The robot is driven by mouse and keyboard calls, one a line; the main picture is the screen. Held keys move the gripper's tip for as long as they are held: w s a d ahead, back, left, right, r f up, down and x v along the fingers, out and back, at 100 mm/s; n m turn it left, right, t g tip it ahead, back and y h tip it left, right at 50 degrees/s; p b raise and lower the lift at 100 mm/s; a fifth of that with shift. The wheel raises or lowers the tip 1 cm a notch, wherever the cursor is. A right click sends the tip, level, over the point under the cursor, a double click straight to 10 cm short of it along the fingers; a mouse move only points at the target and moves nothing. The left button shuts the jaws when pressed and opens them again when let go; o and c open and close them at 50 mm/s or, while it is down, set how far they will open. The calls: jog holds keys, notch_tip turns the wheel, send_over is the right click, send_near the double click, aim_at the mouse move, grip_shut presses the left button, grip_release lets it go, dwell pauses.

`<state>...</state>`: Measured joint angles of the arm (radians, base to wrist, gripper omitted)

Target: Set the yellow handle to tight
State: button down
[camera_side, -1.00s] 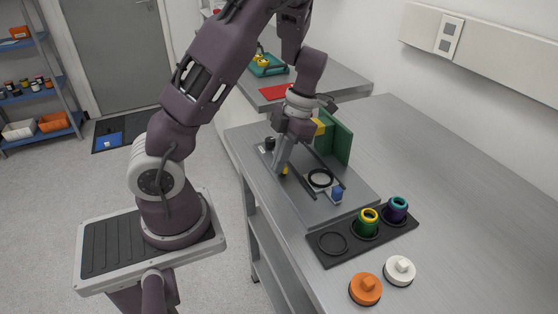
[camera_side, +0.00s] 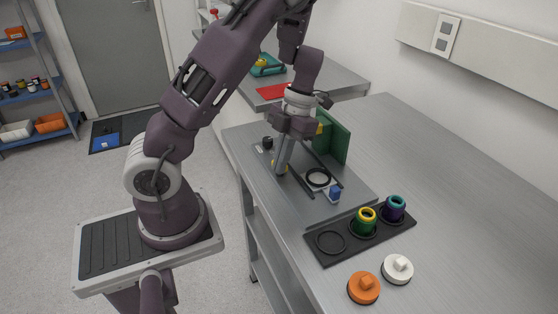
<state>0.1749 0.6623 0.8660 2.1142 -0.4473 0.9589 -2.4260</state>
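The yellow handle (camera_side: 286,168) shows only as small yellow bits low on the grey interferometer plate (camera_side: 300,200), mostly hidden by my fingers. My gripper (camera_side: 279,170) points down with its fingertips at the handle. The fingers overlap in this view, so I cannot tell whether they are open or shut, or whether they touch the handle. The handle's setting and any marks by it are too small or hidden to read. A black ring (camera_side: 318,177) sits on the plate to the right of the fingers, with a blue block (camera_side: 335,193) beside it.
A green upright panel (camera_side: 340,142) stands behind my gripper, with a yellow part (camera_side: 320,128) at it. A black tray (camera_side: 322,258) holds green and purple cylinders. An orange knob (camera_side: 363,287) and a white knob (camera_side: 397,269) lie in front. The bench's right side is clear.

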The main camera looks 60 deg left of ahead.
jog(key=shift+w, duration=0.4)
jog(key=shift+w+a+n+t+h, duration=0.15)
jog(key=shift+w+n+t+h, duration=0.1)
jog(key=shift+n, duration=0.8)
jog(key=shift+w+a+n+t+h, duration=0.15)
jog(key=shift+w+n+h, duration=0.1)
jog(key=shift+n, duration=0.8)
jog(key=d, duration=0.3)
jog(key=shift+d, duration=0.35)
jog(key=shift+d+r, duration=0.15)
jog(key=shift+r, duration=0.55)
notch_tip(320, 180, up, 8)
jog(key=a, duration=0.2)
jog(key=shift+s+a, duration=0.15)
jog(key=shift+a, duration=0.25)
jog(key=shift+r, duration=0.1)
